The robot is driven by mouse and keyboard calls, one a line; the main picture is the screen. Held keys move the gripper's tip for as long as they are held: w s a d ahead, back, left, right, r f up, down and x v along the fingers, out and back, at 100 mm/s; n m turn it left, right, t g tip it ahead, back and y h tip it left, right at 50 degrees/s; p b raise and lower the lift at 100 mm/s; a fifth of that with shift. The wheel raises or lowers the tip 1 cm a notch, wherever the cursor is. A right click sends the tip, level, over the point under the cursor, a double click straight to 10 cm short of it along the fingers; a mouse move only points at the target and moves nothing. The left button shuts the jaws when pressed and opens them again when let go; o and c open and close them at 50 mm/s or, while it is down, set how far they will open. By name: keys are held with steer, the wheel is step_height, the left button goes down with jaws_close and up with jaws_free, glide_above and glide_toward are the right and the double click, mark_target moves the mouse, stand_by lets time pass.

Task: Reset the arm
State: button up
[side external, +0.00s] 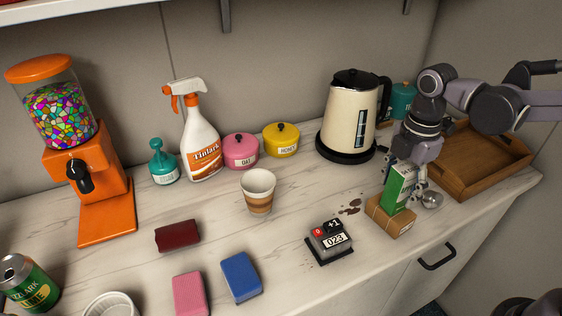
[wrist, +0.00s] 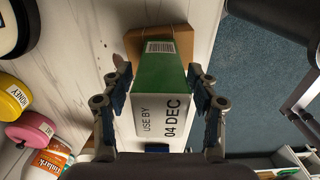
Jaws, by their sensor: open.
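My gripper (side external: 404,176) is at the right of the counter, pointing down over a green and white carton (side external: 398,187). In the wrist view my gripper (wrist: 159,100) is open, with one finger on each side of the carton (wrist: 160,78). The carton's white top reads "USE BY 04 DEC". The carton stands upright on a small brown block or box (side external: 389,217), which also shows in the wrist view (wrist: 180,38). I cannot tell whether the fingers touch the carton.
A wooden tray (side external: 466,181) lies right of my gripper, and a cream kettle (side external: 349,108) stands behind left. A metal scoop-like item (side external: 431,199) sits close by. A counter device (side external: 329,241), a cup (side external: 258,198) and several sponge-like blocks lie leftward. A shelf (side external: 290,7) hangs above.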

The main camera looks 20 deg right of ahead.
mark_target(411, 167)
steer(key=shift+f, duration=0.3)
steer(key=shift+r, duration=0.1)
steer(key=shift+r, duration=0.1)
step_height(411, 167, up, 12)
steer(key=shift+f, duration=0.15)
step_height(411, 167, down, 12)
steer(key=shift+f, duration=0.1)
steer(key=r, duration=0.5)
steer(key=shift+s+d, duration=0.15)
steer(key=shift+d, duration=0.25)
steer(key=s+d+r, duration=0.4)
steer(key=d+r, duration=0.3)
steer(key=d, duration=0.3)
steer(key=w+a+f, duration=0.2)
steer(key=w+a, duration=0.1)
steer(key=w, duration=0.5)
steer(key=w+a+f, duration=0.2)
steer(key=w+a, duration=0.1)
steer(key=w, duration=0.5)
steer(key=shift+w, duration=0.25)
